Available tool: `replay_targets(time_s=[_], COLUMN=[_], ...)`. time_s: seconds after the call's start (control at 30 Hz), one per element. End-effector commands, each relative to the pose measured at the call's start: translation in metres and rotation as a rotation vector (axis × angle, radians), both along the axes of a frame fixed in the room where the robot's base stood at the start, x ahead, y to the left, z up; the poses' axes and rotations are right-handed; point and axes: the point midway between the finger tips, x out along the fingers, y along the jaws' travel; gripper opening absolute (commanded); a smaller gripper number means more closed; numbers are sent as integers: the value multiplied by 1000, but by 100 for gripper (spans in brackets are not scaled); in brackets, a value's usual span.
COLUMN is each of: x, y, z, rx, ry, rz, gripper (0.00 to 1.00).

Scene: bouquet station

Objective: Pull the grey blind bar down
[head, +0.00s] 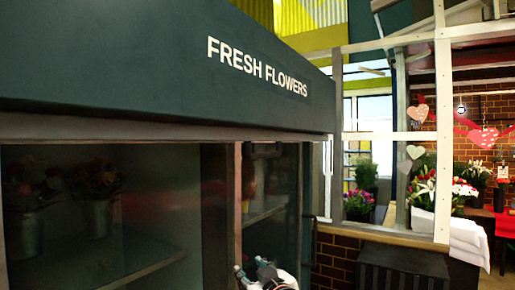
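A long grey bar (130,128) runs level along the lower edge of the dark green "FRESH FLOWERS" header, across the top of the glass-fronted flower cabinet. I take it to be the blind bar. My gripper (251,268) shows at the bottom edge of the head view, in front of the cabinet's right part and well below the bar. Its two fingertips look apart, with nothing seen between them. It does not touch the bar. The rest of my gripper is cut off by the frame.
Behind the glass, metal vases of flowers (98,215) stand on a shelf (105,262). An upright post (227,210) divides the cabinet front. At right are a white-framed window opening, potted flowers (358,206), hanging hearts and a dark slatted crate (400,265).

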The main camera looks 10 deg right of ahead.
Motion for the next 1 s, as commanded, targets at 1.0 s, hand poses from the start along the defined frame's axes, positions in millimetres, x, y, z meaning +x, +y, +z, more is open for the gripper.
replay_targets(time_s=[1.0], x=[104], y=[-13], z=[182], rx=[-231], ry=[-910], rz=[-661], gripper=[36])
